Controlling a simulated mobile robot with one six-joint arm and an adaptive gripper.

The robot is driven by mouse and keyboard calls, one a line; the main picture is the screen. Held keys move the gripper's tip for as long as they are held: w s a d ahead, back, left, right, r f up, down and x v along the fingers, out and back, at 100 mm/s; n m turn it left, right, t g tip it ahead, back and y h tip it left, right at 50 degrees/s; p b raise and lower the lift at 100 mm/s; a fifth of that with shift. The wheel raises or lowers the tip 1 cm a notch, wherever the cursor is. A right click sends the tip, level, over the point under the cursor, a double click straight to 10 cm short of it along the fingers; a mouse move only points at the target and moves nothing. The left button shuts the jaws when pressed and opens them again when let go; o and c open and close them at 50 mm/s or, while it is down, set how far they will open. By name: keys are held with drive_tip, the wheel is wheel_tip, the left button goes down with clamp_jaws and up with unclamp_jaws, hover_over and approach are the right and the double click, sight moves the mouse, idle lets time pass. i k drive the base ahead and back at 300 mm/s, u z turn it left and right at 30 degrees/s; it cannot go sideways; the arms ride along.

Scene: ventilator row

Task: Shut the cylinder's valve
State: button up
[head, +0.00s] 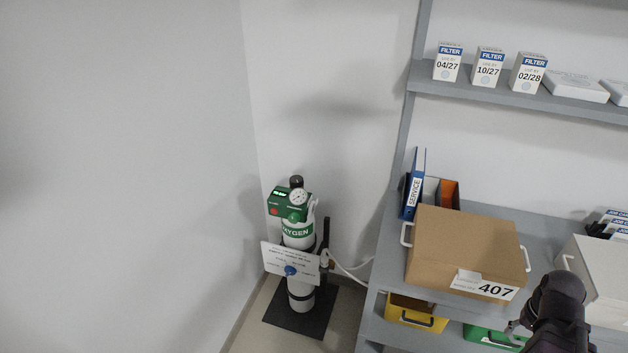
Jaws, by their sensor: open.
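The oxygen cylinder (300,262), white with a green band, stands upright in the corner. On its top are a green valve head (283,203) with a small lit display and a red spot, a round white gauge (298,197) and a dark knob (296,182). A tilted white card (272,255) with a blue round knob (290,270) sits in front of the cylinder; its print is too small to read. My gripper (514,331) shows only partly at the bottom right, by my dark wrist. It is open, well right of the cylinder and apart from it.
A dark mat (318,318) lies under the cylinder, with a white hose (350,268) running right. A grey shelf unit (372,300) carries a brown box (465,245) marked 407, a blue binder (414,185) and yellow (415,313) and green (485,337) bins. Filter boxes (488,68) stand higher.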

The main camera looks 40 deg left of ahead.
sight(296, 182)
drive_tip(key=z, duration=0.2)
drive_tip(key=k, duration=1.15)
drive_tip(key=u, duration=1.4)
drive_tip(key=i, duration=1)
drive_tip(key=z, duration=0.1)
